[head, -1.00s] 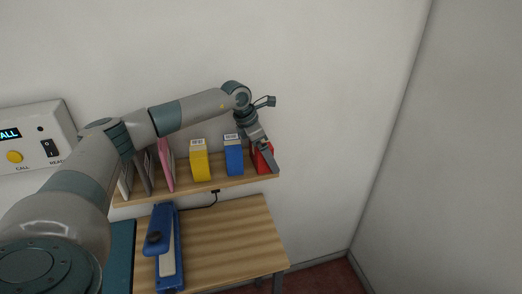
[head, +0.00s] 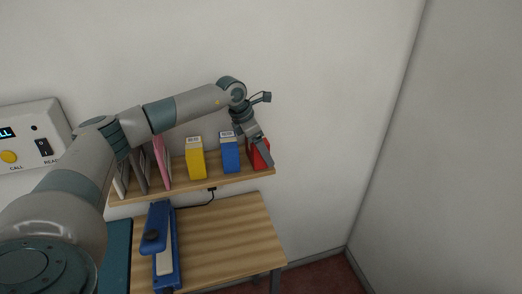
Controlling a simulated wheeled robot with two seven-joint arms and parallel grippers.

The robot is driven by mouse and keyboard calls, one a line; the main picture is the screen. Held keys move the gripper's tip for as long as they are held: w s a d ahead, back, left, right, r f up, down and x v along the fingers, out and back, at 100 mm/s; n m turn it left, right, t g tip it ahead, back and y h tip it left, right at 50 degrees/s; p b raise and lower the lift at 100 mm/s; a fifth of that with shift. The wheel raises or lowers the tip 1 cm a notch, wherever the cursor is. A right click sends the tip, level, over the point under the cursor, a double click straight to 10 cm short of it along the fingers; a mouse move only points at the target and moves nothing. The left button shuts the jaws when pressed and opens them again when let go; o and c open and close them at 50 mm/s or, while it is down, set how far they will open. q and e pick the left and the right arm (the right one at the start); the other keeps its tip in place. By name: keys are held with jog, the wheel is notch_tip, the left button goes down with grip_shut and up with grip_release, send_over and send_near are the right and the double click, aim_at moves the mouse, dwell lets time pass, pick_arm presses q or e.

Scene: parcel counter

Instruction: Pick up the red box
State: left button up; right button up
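The red box (head: 255,158) stands at the right end of the wooden wall shelf (head: 211,183), partly hidden behind the gripper. My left arm reaches across from the left, and its gripper (head: 266,158) is at the red box, with a finger in front of the box's face. I cannot tell whether the fingers are closed on the box or only around it. The box appears to rest on the shelf. My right gripper is not in view.
A blue box (head: 230,156) stands close left of the red one, then a yellow box (head: 196,160). Pink, grey and white upright items stand further left. Below are a wooden table (head: 222,230) and a blue sealer-like device (head: 163,255). A control panel (head: 32,135) is on the wall.

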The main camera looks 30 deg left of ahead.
pick_arm(q)
jog(key=shift+r+b, duration=0.55)
notch_tip(320, 180, up, 2)
jog(key=shift+r+b, duration=0.15)
jog(key=shift+b, duration=0.75)
jog(key=d+r+b, duration=0.5)
jog(key=d+r, duration=0.2)
jog(key=d, duration=0.4)
jog(key=shift+s+d+r, duration=0.15)
jog(key=shift+d, duration=0.2)
